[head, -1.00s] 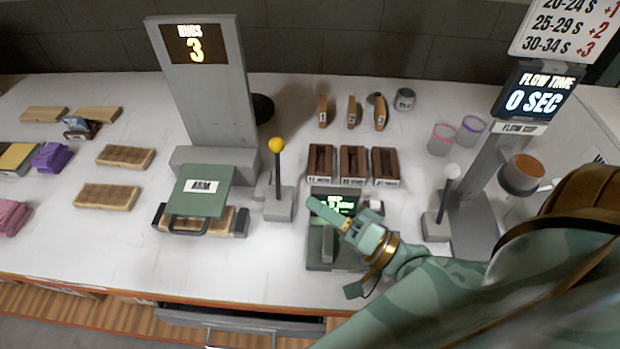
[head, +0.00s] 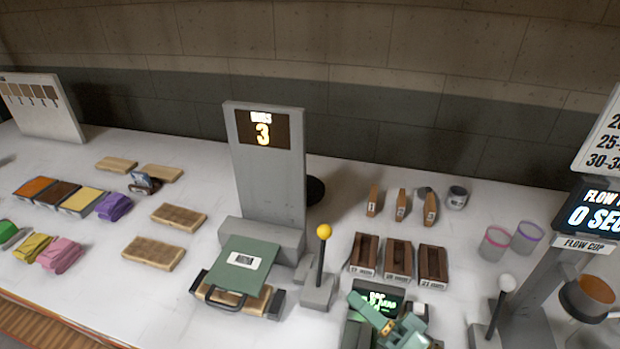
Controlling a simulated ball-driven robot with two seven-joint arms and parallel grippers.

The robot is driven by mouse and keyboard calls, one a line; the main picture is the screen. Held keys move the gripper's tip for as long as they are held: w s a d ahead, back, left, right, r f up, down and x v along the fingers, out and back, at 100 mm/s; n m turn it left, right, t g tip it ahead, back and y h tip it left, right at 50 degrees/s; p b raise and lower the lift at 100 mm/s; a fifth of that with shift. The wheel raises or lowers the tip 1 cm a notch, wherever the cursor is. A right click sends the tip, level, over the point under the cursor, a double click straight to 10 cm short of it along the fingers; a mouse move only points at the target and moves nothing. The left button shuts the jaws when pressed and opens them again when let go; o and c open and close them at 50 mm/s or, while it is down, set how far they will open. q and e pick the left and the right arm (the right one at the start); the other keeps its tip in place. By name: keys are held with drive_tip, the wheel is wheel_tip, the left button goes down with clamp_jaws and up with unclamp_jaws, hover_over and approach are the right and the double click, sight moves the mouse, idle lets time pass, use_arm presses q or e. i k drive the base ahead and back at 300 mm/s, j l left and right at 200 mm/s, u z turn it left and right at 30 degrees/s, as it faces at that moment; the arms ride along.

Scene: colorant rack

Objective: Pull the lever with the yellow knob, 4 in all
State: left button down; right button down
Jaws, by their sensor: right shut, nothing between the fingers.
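The lever with the yellow knob (head: 323,232) stands upright on a grey base (head: 318,292), right of the tall grey rub machine. The machine's display (head: 263,129) reads 3. A green block marked ARM (head: 242,264) lies at the machine's foot, over a wooden board. My right gripper (head: 366,306) is shut and empty, in front of the scale's green screen, right of and below the yellow-knob lever and apart from it. My left gripper is not in view.
A second lever with a white knob (head: 507,283) stands at the right by the flow cup stand. Wooden holders (head: 398,259) sit behind my right gripper. Wooden boards (head: 154,253) and coloured cloths (head: 59,254) lie at the left. Table between boards and machine is clear.

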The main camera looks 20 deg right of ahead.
sight(324, 231)
drive_tip(key=k, duration=1)
